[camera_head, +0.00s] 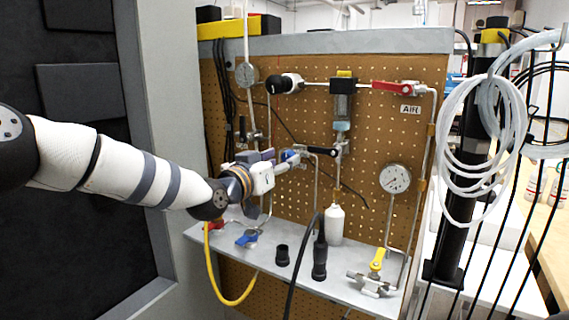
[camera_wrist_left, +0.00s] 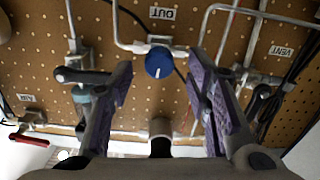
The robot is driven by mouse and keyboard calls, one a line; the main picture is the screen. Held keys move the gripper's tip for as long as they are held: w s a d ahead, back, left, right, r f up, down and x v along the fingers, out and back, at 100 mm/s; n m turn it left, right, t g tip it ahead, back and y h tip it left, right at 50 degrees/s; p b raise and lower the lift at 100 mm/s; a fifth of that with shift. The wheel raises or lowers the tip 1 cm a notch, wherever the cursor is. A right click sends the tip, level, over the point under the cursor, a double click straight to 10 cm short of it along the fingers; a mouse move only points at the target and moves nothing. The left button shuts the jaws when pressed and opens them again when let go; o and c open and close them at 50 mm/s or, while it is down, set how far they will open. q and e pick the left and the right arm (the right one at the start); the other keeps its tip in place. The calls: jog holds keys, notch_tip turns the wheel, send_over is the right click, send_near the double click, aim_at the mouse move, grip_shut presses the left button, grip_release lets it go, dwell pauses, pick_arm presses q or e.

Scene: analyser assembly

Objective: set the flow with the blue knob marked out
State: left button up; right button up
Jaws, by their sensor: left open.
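The round blue knob (camera_wrist_left: 159,63) with a white pointer line sits on a pipe of the pegboard in the left wrist view. The OUT label (camera_wrist_left: 162,13) is beside it. This view is upside down. My left gripper (camera_wrist_left: 160,80) is open, its two purple-padded fingers on either side of the knob's line with a gap to each side. I cannot tell how deep the knob lies between them. My right gripper is not in view.
Black-handled valve (camera_head: 322,151), red-handled AIR valve (camera_head: 396,87) and a gauge (camera_head: 396,178) are on the pegboard. The shelf (camera_head: 340,285) below holds a white bottle (camera_head: 334,224), black parts and a yellow-handled valve (camera_head: 377,260).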

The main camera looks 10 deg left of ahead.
pick_arm(q)
jog(key=shift+x, duration=0.85)
jog(key=shift+r, duration=0.1)
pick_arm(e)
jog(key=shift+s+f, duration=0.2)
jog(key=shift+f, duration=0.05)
pick_arm(q)
grip_shut()
jog(key=shift+n, duration=1.4)
jog(key=shift+n+b, duration=0.5)
jog(key=shift+n, duration=0.9)
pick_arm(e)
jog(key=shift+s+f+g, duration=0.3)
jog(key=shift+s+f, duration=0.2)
